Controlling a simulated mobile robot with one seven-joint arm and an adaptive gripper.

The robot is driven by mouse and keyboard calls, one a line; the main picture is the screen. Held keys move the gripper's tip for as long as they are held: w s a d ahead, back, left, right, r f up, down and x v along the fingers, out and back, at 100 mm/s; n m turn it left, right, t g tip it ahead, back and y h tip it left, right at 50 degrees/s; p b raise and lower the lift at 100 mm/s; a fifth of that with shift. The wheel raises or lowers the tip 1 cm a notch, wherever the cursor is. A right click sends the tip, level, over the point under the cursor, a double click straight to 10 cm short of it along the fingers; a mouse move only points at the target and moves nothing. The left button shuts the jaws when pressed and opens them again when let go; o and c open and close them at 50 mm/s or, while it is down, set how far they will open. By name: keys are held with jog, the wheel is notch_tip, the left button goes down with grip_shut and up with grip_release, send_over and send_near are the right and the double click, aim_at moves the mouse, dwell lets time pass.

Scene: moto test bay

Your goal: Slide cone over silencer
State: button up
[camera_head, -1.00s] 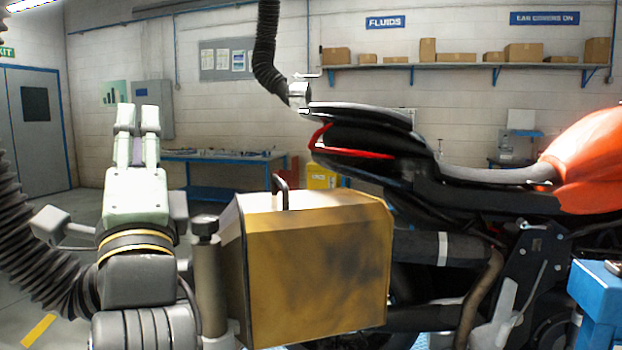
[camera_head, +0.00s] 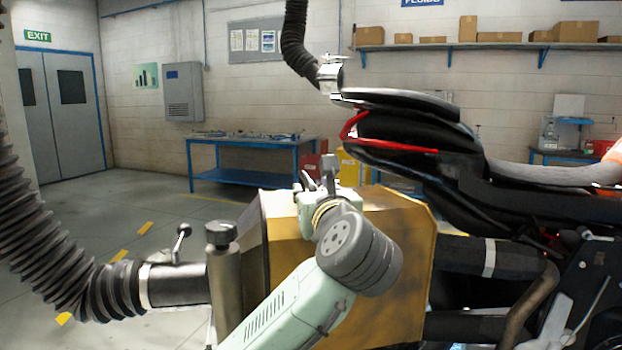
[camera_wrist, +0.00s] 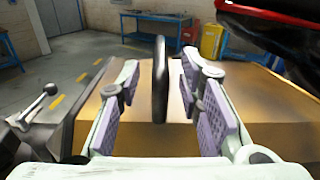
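The cone is a scuffed yellow box-like hood (camera_head: 408,225), also in the wrist view (camera_wrist: 230,90). A dark upright handle (camera_wrist: 160,80) stands on its top; my arm mostly hides it in the head view. The silencer (camera_head: 460,249), a dark tube with a pale band on the motorcycle, runs up to the cone's right side. I cannot tell whether its end is inside. My gripper (camera_head: 318,172) is over the cone's top. In the wrist view its purple-padded fingers (camera_wrist: 158,66) are open on either side of the handle, with gaps to it.
A ribbed hose (camera_head: 50,245) joins a pipe with a lever at the cone's left, beside a grey post (camera_head: 226,275). The motorcycle tail (camera_head: 400,125) overhangs at the right, with another hose (camera_head: 300,45) hanging above. Open floor lies left, before a blue table (camera_head: 250,160).

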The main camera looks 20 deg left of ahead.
aim_at(309, 180)
jog(key=shift+p+x, duration=0.45)
jog(key=shift+x, duration=1.8)
jog(key=shift+c, duration=0.2)
grip_shut()
